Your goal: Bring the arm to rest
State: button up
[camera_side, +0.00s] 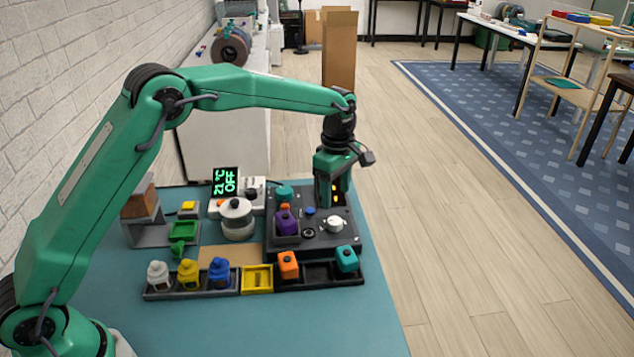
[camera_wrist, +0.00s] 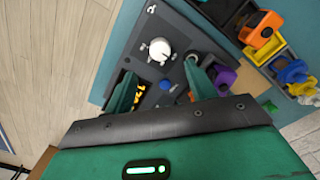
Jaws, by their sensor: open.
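My gripper (camera_side: 333,200) hangs pointing down over the back right part of the dark panel (camera_side: 318,247). In the wrist view my gripper (camera_wrist: 160,72) has its two green fingers spread apart with nothing held between them. The panel's white knob (camera_wrist: 159,49) and blue button (camera_wrist: 167,85) show around and between the fingers. A small lit orange display (camera_wrist: 140,94) is beside one finger. The side view shows the same white knob (camera_side: 335,224) in front of my gripper. My green arm reaches across from the left, stretched out. I cannot tell whether the fingertips touch the panel.
A purple piece (camera_side: 287,222) stands on the panel's left part. A front rack (camera_side: 208,287) holds several coloured pieces. A white pot (camera_side: 237,220), a green display (camera_side: 225,182) and a grey stand with a brown block (camera_side: 139,201) are left. The teal table's front (camera_side: 300,325) is clear.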

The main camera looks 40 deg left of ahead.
jog(key=s+a+r+m+t, duration=0.1)
jog(key=s+a+r+m, duration=0.25)
jog(key=s+r, duration=0.35)
jog(key=s+a+r+m+t, duration=0.25)
jog(key=s+r+m, duration=0.25)
jog(key=s+r, duration=0.25)
jog(key=s+a+f+m+t, duration=0.1)
jog(key=s+m, duration=0.4)
jog(key=s, duration=0.5)
jog(key=s+a+m+t, duration=0.1)
jog(key=s+a+m, duration=0.2)
jog(key=s, duration=0.7)
jog(key=shift+f+m, duration=0.35)
jog(key=shift+m, duration=0.5)
jog(key=shift+a, duration=0.1)
